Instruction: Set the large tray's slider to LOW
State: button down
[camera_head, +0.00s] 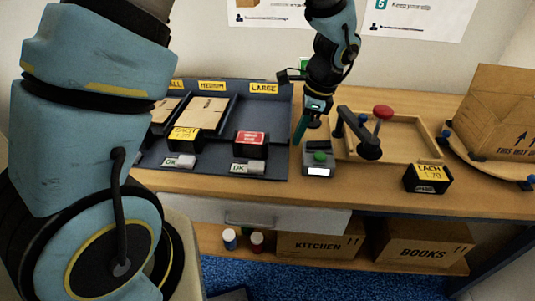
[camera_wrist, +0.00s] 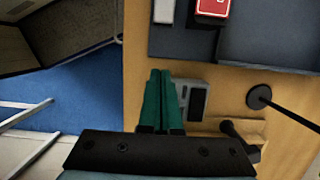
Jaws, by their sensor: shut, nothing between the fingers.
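The large tray (camera_head: 276,112) is a dark blue bay under a yellow LARGE label, and its floor looks bare. A red-faced block (camera_head: 250,142) stands at its front, also at the top of the wrist view (camera_wrist: 213,8). The large tray's slider (camera_head: 248,168) is at the front edge below this block and shows OK. Its pale plate also shows in the wrist view (camera_wrist: 164,11). My gripper (camera_head: 297,140) points down with green fingers shut and empty, right of the slider and apart from it. The fingers show close together in the wrist view (camera_wrist: 161,76).
A small grey device with a green button (camera_head: 319,157) stands just right of my gripper. Further right are a wooden tray (camera_head: 408,150), a dark lever with a red knob (camera_head: 383,112) and a price block (camera_head: 427,178). The medium tray (camera_head: 207,113) holds flat cartons.

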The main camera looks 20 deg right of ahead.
aim_at(250, 165)
jog(key=shift+f, duration=0.1)
jog(key=p+x, duration=0.2)
jog(key=x, duration=0.8)
jog(key=shift+a, duration=0.1)
jog(key=shift+w+a+r+p, duration=0.1)
jog(key=shift+w+a+p, duration=0.2)
jog(key=shift+a, duration=0.3)
jog(key=shift+w+a+r+p, duration=0.15)
jog(key=shift+w+a+p, duration=0.15)
jog(key=shift+a, duration=0.3)
jog(key=shift+w+a+f, duration=0.15)
jog(key=shift+w+a, duration=0.1)
jog(key=shift+a, duration=0.25)
jog(key=shift+a, duration=0.1)
jog(key=a, duration=0.1)
jog(key=w+a, duration=0.1)
jog(key=a, duration=0.1)
jog(key=w+a, duration=0.1)
jog(key=a, duration=0.1)
jog(key=shift+w, duration=0.2)
jog(key=shift+d, duration=0.1)
